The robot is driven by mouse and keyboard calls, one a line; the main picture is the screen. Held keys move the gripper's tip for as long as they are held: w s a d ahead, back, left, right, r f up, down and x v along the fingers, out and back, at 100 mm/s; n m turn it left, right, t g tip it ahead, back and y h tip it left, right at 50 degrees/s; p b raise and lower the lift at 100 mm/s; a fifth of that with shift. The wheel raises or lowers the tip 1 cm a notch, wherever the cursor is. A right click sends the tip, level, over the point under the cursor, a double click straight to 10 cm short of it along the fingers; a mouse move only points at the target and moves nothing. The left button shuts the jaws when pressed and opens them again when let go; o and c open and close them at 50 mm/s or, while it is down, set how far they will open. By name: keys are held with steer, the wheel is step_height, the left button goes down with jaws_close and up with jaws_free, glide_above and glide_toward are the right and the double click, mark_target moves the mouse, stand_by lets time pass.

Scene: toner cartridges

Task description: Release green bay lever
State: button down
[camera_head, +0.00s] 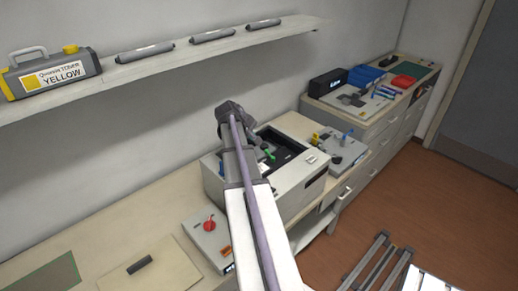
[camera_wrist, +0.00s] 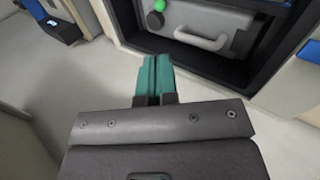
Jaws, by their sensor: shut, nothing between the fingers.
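The open machine (camera_head: 300,185) stands on the counter, with a dark bay in its top. A green lever (camera_head: 268,154) shows inside that bay. In the wrist view a round green knob (camera_wrist: 159,6) shows at the top edge, above a dark stub, beside a grey panel with a light handle (camera_wrist: 205,41). My gripper (camera_wrist: 157,62) has teal fingers that are pressed together and empty. They show below the knob in the picture, apart from it.
A grey box with a red knob (camera_head: 209,225) sits left of the machine; another box with a blue part (camera_head: 343,150) sits right. A wall shelf (camera_head: 190,62) holds several toner cartridges and a yellow toner case (camera_head: 50,76). The machine's raised frame borders the bay.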

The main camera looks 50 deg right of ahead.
mark_target(264, 156)
steer(key=b+x, duration=1.1)
steer(key=x, duration=0.2)
steer(key=shift+d+f, duration=0.1)
steer(key=shift+f, duration=0.35)
steer(key=shift+d+b, duration=0.15)
steer(key=shift+b, duration=0.15)
steer(key=shift+s+d, duration=0.15)
